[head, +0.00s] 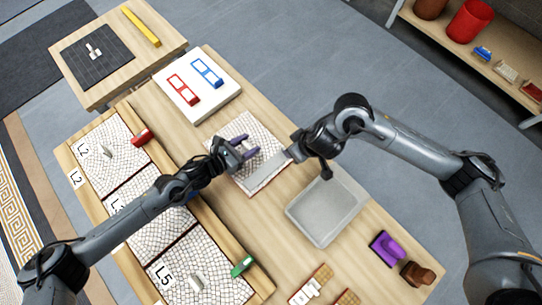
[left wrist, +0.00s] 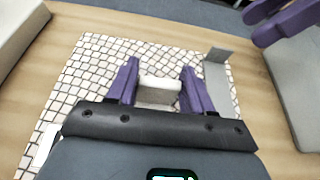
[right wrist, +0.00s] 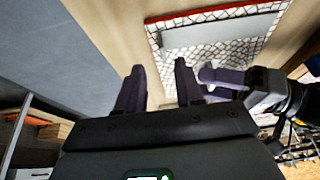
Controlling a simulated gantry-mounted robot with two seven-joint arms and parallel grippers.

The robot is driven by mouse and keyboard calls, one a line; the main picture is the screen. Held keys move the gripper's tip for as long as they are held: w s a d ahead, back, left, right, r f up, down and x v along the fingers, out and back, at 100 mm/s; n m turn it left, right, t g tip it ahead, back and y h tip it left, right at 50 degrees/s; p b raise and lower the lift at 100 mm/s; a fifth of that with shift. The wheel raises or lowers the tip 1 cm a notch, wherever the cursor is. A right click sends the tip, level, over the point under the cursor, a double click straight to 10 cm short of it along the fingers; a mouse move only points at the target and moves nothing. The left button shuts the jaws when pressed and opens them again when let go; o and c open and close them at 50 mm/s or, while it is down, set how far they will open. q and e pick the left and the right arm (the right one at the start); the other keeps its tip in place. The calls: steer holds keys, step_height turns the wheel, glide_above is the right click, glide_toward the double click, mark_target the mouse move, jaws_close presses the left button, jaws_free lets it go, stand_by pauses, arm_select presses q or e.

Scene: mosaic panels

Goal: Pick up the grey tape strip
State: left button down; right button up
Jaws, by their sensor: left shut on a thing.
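The grey tape strip (head: 267,168) lies along the edge of the small white mosaic panel (head: 232,128) in the middle of the table. It also shows at the right in the left wrist view (left wrist: 217,82) and at the top in the right wrist view (right wrist: 205,34). My left gripper (head: 245,148) is over this panel, beside the strip, with its purple fingers shut on a white block (left wrist: 160,90). My right gripper (right wrist: 160,70) is apart from the strip, its fingers spread with nothing between them. Its fingers are hard to make out in the head view.
A grey tray (head: 325,213) stands near the panel. A white board (head: 205,107) with red and blue frames lies beyond it. Larger mosaic panels (head: 165,235) line the left side. A purple block (head: 386,248) lies at the lower right.

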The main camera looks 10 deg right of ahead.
steer(key=shift+x, duration=2.95)
steer(key=shift+a, duration=0.2)
jaws_close()
